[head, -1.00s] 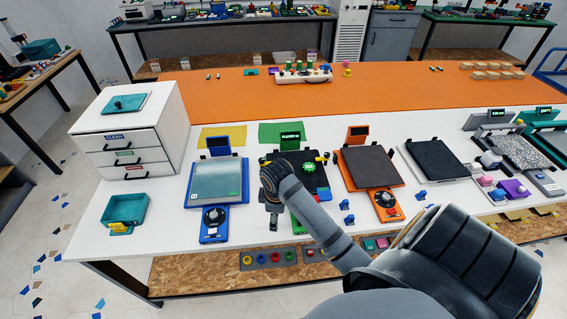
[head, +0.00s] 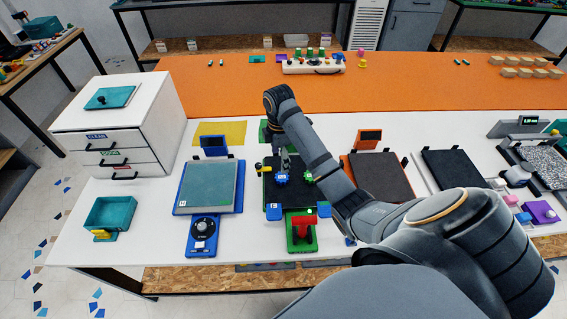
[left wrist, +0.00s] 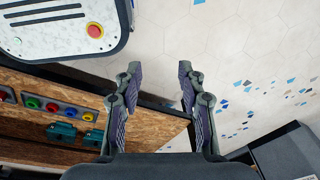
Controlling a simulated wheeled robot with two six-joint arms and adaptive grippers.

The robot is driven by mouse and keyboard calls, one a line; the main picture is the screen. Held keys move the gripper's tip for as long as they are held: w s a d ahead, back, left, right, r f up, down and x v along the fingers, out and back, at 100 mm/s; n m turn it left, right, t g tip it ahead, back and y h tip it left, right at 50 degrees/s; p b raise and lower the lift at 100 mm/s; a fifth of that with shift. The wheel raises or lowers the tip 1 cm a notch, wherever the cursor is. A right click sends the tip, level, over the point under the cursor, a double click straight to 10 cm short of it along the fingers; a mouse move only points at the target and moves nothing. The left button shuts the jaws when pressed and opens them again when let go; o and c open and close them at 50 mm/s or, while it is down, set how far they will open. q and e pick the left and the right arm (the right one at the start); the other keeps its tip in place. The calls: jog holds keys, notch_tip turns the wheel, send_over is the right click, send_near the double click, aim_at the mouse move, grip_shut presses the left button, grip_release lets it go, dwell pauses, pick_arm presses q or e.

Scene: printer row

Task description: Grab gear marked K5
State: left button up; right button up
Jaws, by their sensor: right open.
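A blue gear (head: 281,179) and a green gear (head: 308,178) lie on the dark bed of the green printer (head: 270,201) in the head view. The blue gear has a pale mark on top; it is too small to read, so I cannot tell which gear is K5. My right gripper (head: 284,164) points down just above and behind the blue gear, its jaws open; contact with the gear is unclear. My left gripper (left wrist: 158,70) is open and empty in the left wrist view, over the floor beside the wooden shelf.
A blue printer (head: 211,187) stands left of the green one and an orange printer (head: 382,178) right of it. A teal tray (head: 110,213) and white drawer unit (head: 120,130) are farther left. A red-handled part (head: 304,226) sits at the green printer's front.

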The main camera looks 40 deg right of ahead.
aim_at(282, 177)
notch_tip(282, 177, down, 4)
jog(key=b, duration=0.2)
jog(key=shift+r+b, duration=0.2)
jog(key=shift+b, duration=0.2)
jog(key=shift+w+d+f+b, duration=0.15)
jog(key=shift+f+b, duration=0.3)
jog(key=shift+f, duration=0.1)
jog(key=shift+w+d+f+b, duration=0.1)
jog(key=shift+d+f+b, duration=0.05)
jog(key=shift+f+b, duration=0.3)
jog(key=f+b, duration=0.5)
jog(key=shift+w+d+f, duration=0.1)
jog(key=shift+d, duration=0.15)
jog(key=shift+r, duration=0.2)
jog(key=c, duration=1)
pick_arm(q)
notch_tip(282, 177, down, 10)
jog(key=shift+s+a, duration=0.35)
jog(key=shift+s, duration=0.1)
pick_arm(e)
jog(key=shift+o, duration=0.2)
pick_arm(q)
jog(key=shift+f, duration=0.1)
